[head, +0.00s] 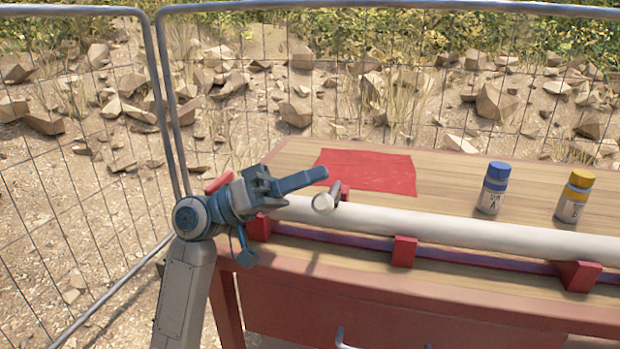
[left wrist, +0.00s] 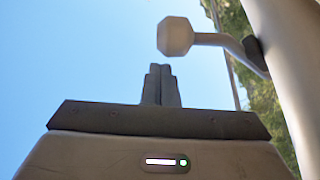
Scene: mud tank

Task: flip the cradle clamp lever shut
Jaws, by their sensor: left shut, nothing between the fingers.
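A long off-white pipe (head: 450,225) lies across red cradle blocks (head: 403,252) on the wooden table. The clamp lever has a pale faceted knob (head: 324,203), which shows beside the pipe's upper edge, near a red block. In the left wrist view the lever's knob (left wrist: 175,37) sits on a bent grey arm that runs to the pipe at the right. My left gripper (head: 322,175) has its blue fingers shut and empty, just above the knob in the head view. In the left wrist view the shut fingertips (left wrist: 160,68) are just below the knob, apparently apart from it.
A red mat (head: 367,172) lies on the table behind the pipe. A blue-capped bottle (head: 493,188) and a yellow-capped bottle (head: 574,197) stand behind the pipe at the right. A wire fence (head: 160,60) runs behind and left of the table.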

